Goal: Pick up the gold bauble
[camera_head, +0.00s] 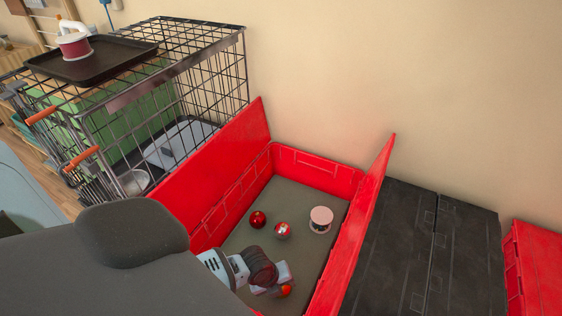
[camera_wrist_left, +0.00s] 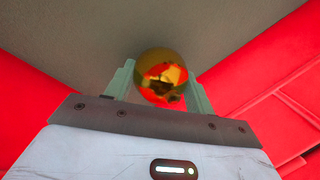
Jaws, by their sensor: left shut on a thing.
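The gold bauble (camera_wrist_left: 162,72) is a shiny ball that mirrors the red walls around it. In the left wrist view it sits between the two pale fingers of my left gripper (camera_wrist_left: 160,88), which is shut on it. In the head view my left gripper (camera_head: 280,289) is low inside the open red tote (camera_head: 312,172). The bauble shows there as a small orange ball (camera_head: 286,291) at the fingers, partly covered by my gripper. I cannot tell whether it touches the tote floor. My right gripper is not in view.
A red bauble (camera_head: 258,219), a red and silver bauble (camera_head: 283,230) and a pink and white spool (camera_head: 321,219) lie farther back in the tote. Raised red flaps flank it. A wire cage (camera_head: 165,95) stands left; black lids (camera_head: 425,245) lie right.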

